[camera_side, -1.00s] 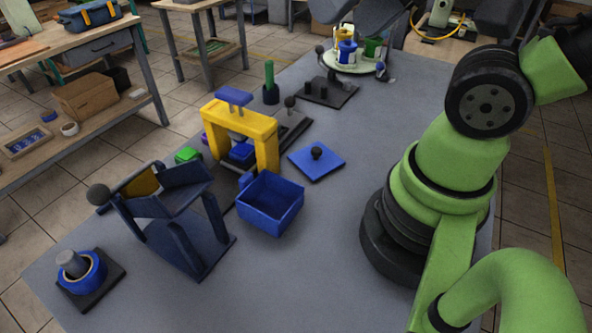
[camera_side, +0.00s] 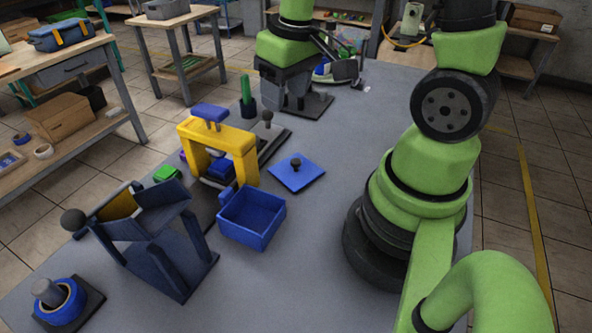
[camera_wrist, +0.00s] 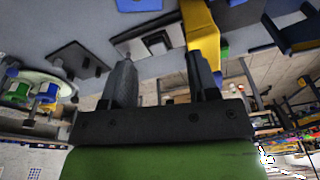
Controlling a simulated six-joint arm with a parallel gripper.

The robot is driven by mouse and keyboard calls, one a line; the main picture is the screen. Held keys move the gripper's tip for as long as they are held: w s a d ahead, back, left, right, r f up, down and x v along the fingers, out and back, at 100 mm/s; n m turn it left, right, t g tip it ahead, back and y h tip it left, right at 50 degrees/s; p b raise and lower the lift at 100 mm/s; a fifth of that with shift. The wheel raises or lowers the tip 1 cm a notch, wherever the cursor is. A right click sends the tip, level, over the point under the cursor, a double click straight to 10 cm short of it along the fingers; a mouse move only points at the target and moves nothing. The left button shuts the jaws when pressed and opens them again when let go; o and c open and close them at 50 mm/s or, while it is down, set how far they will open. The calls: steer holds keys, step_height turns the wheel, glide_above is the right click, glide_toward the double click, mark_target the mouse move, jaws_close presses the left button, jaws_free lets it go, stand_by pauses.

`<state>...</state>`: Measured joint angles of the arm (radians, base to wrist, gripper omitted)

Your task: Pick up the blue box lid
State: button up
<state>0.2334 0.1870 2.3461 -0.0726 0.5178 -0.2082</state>
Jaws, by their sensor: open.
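The blue box lid (camera_side: 303,177) is a flat blue square with a dark round knob. It lies flat on the table in the side view. The open blue box (camera_side: 251,216) stands in front of it, to the left. My gripper (camera_side: 286,104) is over the back of the table, beyond the lid and apart from it. In the wrist view my gripper (camera_wrist: 160,80) has its two dark fingers spread with nothing between them. A blue piece is cut off at the top edge there; I cannot tell for sure that it is the lid.
The yellow press frame (camera_side: 243,143) stands left of the lid. A dark blue slanted stand (camera_side: 158,240) is at the front left. A green-handled tool (camera_side: 246,90) stands near my gripper. The table right of the lid is clear.

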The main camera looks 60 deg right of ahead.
steer(key=shift+n+g, duration=0.4)
steer(key=shift+g, duration=0.5)
steer(key=f, duration=0.2)
steer(key=d+f, duration=0.1)
steer(key=f, duration=0.1)
steer(key=d+f, duration=0.1)
steer(key=f, duration=0.2)
steer(key=shift+s+d, duration=0.15)
glide_above(296, 161)
steer(key=f, duration=0.4)
steer(key=shift+a+f, duration=0.25)
steer(key=shift+f, duration=0.05)
steer(key=shift+d+f, duration=0.15)
steer(key=shift+f, duration=1.2)
steer(key=shift+d+f, duration=0.15)
steer(key=shift+f, duration=1.15)
steer(key=c, duration=1)
